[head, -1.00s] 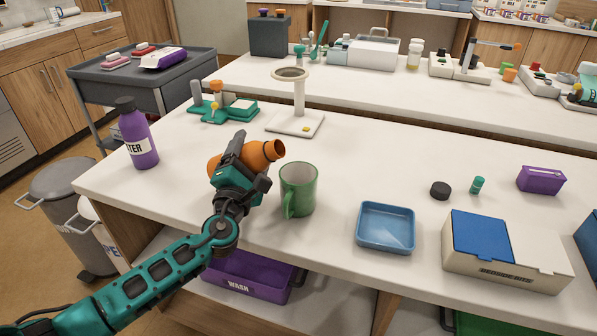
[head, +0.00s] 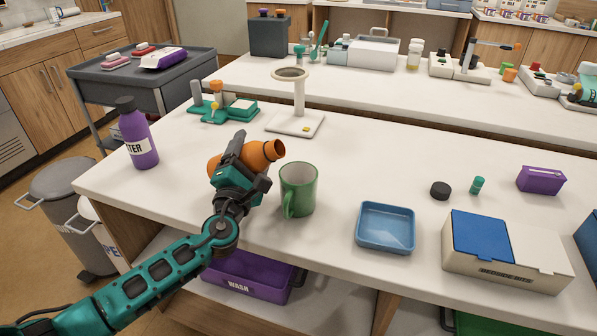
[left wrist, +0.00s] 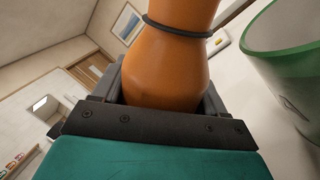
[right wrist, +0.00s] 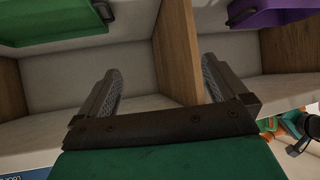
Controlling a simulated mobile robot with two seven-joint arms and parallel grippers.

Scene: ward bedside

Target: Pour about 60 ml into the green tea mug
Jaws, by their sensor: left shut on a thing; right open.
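The green mug (head: 300,188) stands upright on the white table, handle toward the front; part of it shows at the right of the left wrist view (left wrist: 286,60). My left gripper (head: 233,168) is shut on an orange bottle (head: 255,152), also seen in the left wrist view (left wrist: 165,65). The bottle is tilted to the right, with its open mouth up and left of the mug's rim, apart from it. No stream shows, and the mug's inside bottom is hidden. My right gripper (right wrist: 160,90) is open and empty, facing the shelves under the table; it is not in the head view.
A blue tray (head: 386,248) lies right of the mug. A black cap (head: 440,190) and a small teal-green vial (head: 477,185) lie farther right, near a box with a blue lid (head: 483,236). A purple bottle (head: 139,140) stands at the left edge. A ring stand (head: 298,105) stands behind.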

